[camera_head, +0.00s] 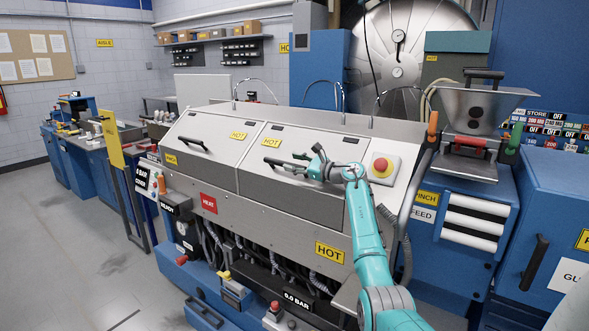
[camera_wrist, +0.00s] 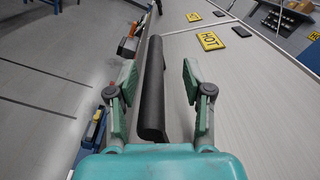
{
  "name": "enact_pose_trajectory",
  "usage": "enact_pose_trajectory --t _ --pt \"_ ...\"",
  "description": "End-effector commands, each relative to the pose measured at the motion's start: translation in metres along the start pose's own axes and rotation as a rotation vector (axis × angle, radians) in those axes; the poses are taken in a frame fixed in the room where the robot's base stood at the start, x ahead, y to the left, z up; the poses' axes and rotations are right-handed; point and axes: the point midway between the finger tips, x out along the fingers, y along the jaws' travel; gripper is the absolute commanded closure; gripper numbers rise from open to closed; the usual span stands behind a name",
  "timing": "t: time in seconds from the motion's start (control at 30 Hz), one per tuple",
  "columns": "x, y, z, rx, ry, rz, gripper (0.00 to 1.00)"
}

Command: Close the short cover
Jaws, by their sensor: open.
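Two sloped white covers lie side by side on the long machine, a left cover (camera_head: 213,127) and a right cover (camera_head: 310,148). Both look down, with no clear gap; I cannot tell which is the short one. Each has a black bar handle, the left handle (camera_head: 193,146) and the right handle (camera_head: 283,164). My gripper (camera_head: 309,161) is at the right cover, near its handle. In the wrist view my gripper (camera_wrist: 159,85) is open, with a black handle (camera_wrist: 151,85) between its fingers. The fingers do not visibly touch it.
A red emergency button (camera_head: 381,167) on a pale box stands right of the right cover. A hopper (camera_head: 474,108) stands farther right. Hoses and fittings run along the machine's lower front. Open grey floor (camera_head: 75,240) lies to the left.

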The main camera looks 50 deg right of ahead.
Motion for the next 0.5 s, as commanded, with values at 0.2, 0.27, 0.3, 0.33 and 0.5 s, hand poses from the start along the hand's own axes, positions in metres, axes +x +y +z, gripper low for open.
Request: enact_pose_trajectory --t 0.2,0.27,0.3,0.33,0.5 --pt "0.0 -0.019 0.037 -0.003 0.0 0.0 0.49" --pt "0.0 -0.024 0.046 -0.002 0.0 0.0 0.49" --pt "0.0 -0.026 0.051 -0.002 0.0 0.0 0.49" --pt "0.0 -0.028 0.055 -0.002 0.0 0.0 0.49" --pt "0.0 -0.035 0.068 0.0 0.001 0.001 0.49"
